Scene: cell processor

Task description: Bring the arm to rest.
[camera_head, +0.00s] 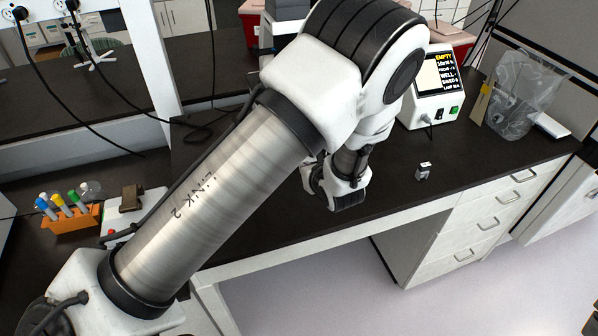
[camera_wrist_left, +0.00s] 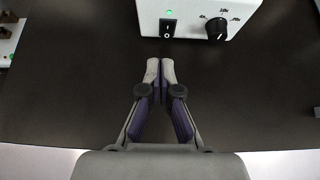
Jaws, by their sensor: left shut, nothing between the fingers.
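My left arm reaches across the head view from the lower left, over the dark bench. Its gripper is hidden behind the arm links in that view. In the left wrist view my left gripper (camera_wrist_left: 160,72) is shut and empty. Its fingertips meet over the bare dark benchtop (camera_wrist_left: 75,80). They point toward a white device (camera_wrist_left: 190,15) with a black switch and a knob, and are apart from it in the picture. My right gripper is in neither view.
A white machine with a lit screen (camera_head: 437,75) stands at the back right, with a clear bag (camera_head: 520,95) beside it. A small block (camera_head: 423,171) lies near the bench's front edge. An orange rack (camera_head: 72,222) of capped tubes is at the left. White drawers (camera_head: 490,222) are below.

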